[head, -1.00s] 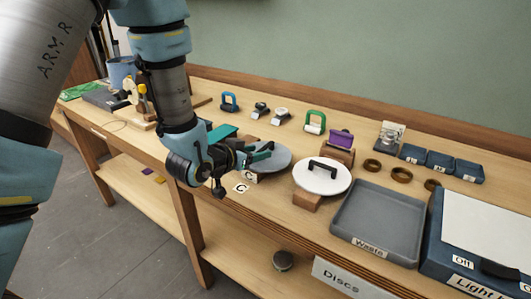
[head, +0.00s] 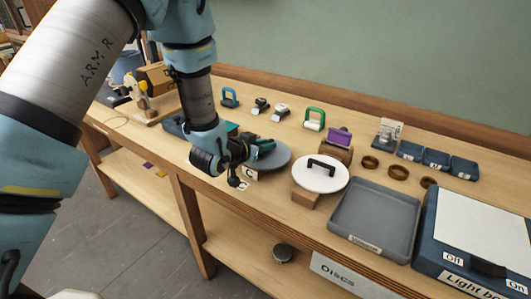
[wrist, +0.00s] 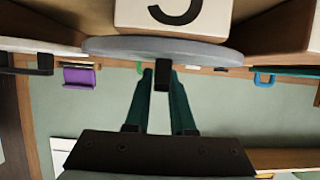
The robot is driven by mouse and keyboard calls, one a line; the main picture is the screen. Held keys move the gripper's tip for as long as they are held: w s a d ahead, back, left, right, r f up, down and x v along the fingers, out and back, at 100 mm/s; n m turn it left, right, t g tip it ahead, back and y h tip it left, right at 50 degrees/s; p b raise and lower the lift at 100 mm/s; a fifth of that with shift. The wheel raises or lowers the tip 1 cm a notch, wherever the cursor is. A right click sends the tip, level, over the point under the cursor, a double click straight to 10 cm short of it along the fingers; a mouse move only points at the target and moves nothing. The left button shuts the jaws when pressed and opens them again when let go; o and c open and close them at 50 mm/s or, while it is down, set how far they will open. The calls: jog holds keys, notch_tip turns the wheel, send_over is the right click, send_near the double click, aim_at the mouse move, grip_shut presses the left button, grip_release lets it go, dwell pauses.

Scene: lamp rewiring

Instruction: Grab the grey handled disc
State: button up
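The grey handled disc (head: 278,157) lies flat on a block marked with a letter, near the bench's front edge, in the head view. My gripper (head: 262,146) is at its left side, at about the height of its top. In the wrist view the disc (wrist: 110,45) shows edge-on, with the lettered block (wrist: 190,14) against it. Its dark handle (wrist: 162,76) stands between my two teal fingertips (wrist: 162,82). The fingers look parted, with thin gaps beside the handle. In the head view my gripper hides most of the handle.
A white disc (head: 321,174) with a black handle sits close on the right. Beyond it are a grey tray (head: 375,222) and a light box (head: 450,265). A purple-handled item (head: 340,138) and a green-handled one (head: 314,119) stand behind.

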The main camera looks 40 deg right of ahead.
grip_shut()
dwell(0.9)
